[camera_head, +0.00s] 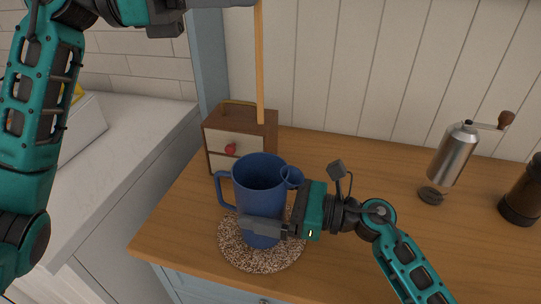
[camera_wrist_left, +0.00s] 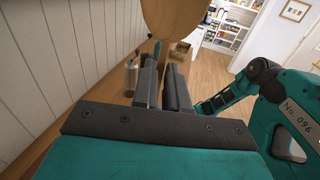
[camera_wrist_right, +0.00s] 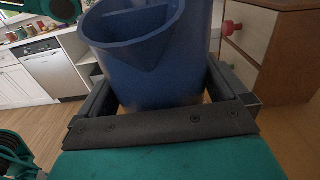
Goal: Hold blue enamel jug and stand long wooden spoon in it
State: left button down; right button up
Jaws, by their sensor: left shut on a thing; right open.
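The blue enamel jug (camera_head: 260,185) stands upright on a round speckled mat (camera_head: 232,255), its handle to the left and spout to the right. My right gripper (camera_head: 265,222) is open around the jug's lower body; the jug also fills the space between its fingers in the right wrist view (camera_wrist_right: 155,70). My left gripper (camera_head: 250,3) is at the top edge, shut on the long wooden spoon (camera_head: 260,75). The spoon's handle hangs nearly vertical, its lower end above the jug in the picture and apart from its mouth. The spoon's broad end shows in the left wrist view (camera_wrist_left: 178,20).
A small wooden drawer box (camera_head: 222,143) with a red knob stands behind the jug. A metal hand grinder (camera_head: 453,155) and a dark jar (camera_head: 522,195) stand at the right. The counter (camera_head: 345,165) between box and grinder is clear.

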jog(key=c, duration=0.8)
pick_arm(q)
notch_tip(320, 180, down, 7)
jog(key=shift+a, duration=0.25)
dwell(0.5)
jog(key=shift+f, duration=0.15)
jog(key=shift+f, duration=0.1)
jog(key=shift+f, duration=2.25)
